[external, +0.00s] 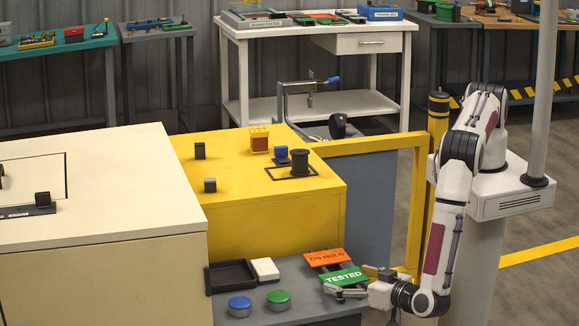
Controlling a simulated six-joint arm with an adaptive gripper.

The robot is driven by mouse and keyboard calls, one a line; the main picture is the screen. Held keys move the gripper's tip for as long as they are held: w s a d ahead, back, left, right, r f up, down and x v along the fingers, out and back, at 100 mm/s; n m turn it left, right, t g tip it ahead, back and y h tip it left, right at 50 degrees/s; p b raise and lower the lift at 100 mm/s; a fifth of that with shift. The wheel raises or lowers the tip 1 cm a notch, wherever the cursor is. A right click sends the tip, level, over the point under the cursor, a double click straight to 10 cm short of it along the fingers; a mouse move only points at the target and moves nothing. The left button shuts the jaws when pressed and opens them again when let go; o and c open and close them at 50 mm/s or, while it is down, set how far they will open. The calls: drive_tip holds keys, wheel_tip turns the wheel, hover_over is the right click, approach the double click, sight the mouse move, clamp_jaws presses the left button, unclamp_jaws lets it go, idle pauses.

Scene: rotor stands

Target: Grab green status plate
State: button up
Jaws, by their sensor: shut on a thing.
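The green status plate (344,277), marked TESTED, is at the front right of the low grey table. My gripper (350,283) reaches in from the right and is shut on the green plate, with a finger along its near edge. The plate looks close to flat; I cannot tell whether it is lifted clear of what lies under it. An orange plate (325,257), marked ON HOLD, lies on a dark rack just behind the green one.
On the grey table (300,312) stand a blue button (240,305), a green button (278,299), a black tray (231,276) and a white block (265,269). A yellow bench (270,215) rises behind, and a yellow rail (372,146) runs to its right.

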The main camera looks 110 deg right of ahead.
sight(350, 281)
wheel_tip(350, 281, up, 10)
idle(0.8)
